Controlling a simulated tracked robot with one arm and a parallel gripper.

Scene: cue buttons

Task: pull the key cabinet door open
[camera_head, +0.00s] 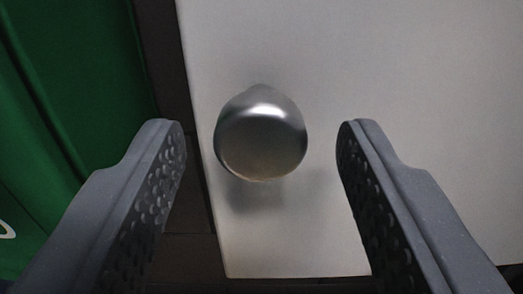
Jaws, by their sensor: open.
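A pale grey door panel (420,90) fills the middle and right of the head camera view. A round metal knob (262,138) stands out from it near its left edge. My gripper (262,142) is open, with one dark grey finger to the left of the knob and one to the right. There is a gap between the knob and each finger, and neither seems to touch it. The left fingertip is over the dark strip beside the panel's left edge. The right fingertip is in front of the panel.
A green surface (60,100) with folds or ridges is at the left, with a small pale mark at its lower left. A dark strip (165,60) runs between it and the panel. The panel's lower edge shows near the bottom, with a dark area below.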

